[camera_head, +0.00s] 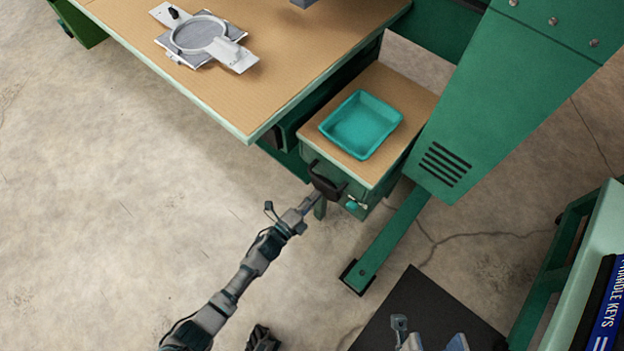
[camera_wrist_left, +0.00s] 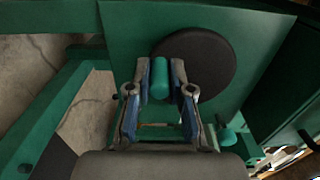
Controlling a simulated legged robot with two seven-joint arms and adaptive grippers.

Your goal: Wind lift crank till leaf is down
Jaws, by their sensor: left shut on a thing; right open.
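My left gripper (camera_head: 311,202) reaches the front of the green cabinet under the small wood-topped surface, beside a dark round disc (camera_head: 326,180). In the left wrist view its fingers (camera_wrist_left: 161,78) are shut on a teal cylindrical crank handle (camera_wrist_left: 160,82), with the black disc (camera_wrist_left: 212,62) behind it. The small wood-topped surface (camera_head: 412,92), which may be the leaf, looks level and sits lower than the bench top. A teal tray (camera_head: 361,124) stands on it. My right gripper (camera_head: 430,337) is at the bottom edge, partly cut off, open and apart from the cabinet.
The large wood-topped bench (camera_head: 290,60) carries a grey-white hoop frame (camera_head: 200,35). A green machine column (camera_head: 500,100) with a floor leg (camera_head: 388,240) stands right of the cabinet. A small teal knob (camera_head: 352,205) is on the cabinet front. Concrete floor is clear at left.

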